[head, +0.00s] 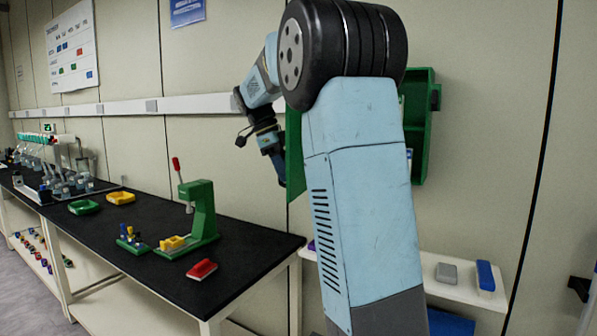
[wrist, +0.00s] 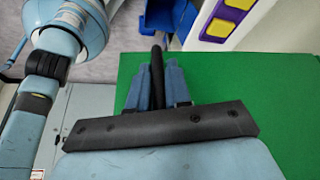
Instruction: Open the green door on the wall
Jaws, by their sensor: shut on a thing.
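The green wall cabinet (head: 429,92) is behind my arm in the head view; its right side and part of its inside show. The green door (head: 294,155) stands swung out to the left of the cabinet, its middle hidden by my arm. My gripper (head: 280,172) is at the door's left edge. In the wrist view the green door (wrist: 240,85) fills the right side as a flat panel. My gripper (wrist: 157,82) is shut on a dark bar-shaped handle (wrist: 157,68) between its blue-grey fingers. The hinge is hidden.
A black bench (head: 140,215) at left holds a green press (head: 203,210), a red block (head: 201,269) and trays. A white shelf (head: 440,290) below the cabinet carries a grey block (head: 446,273) and a blue one (head: 485,276). Wall trunking (head: 190,104) runs left of my arm.

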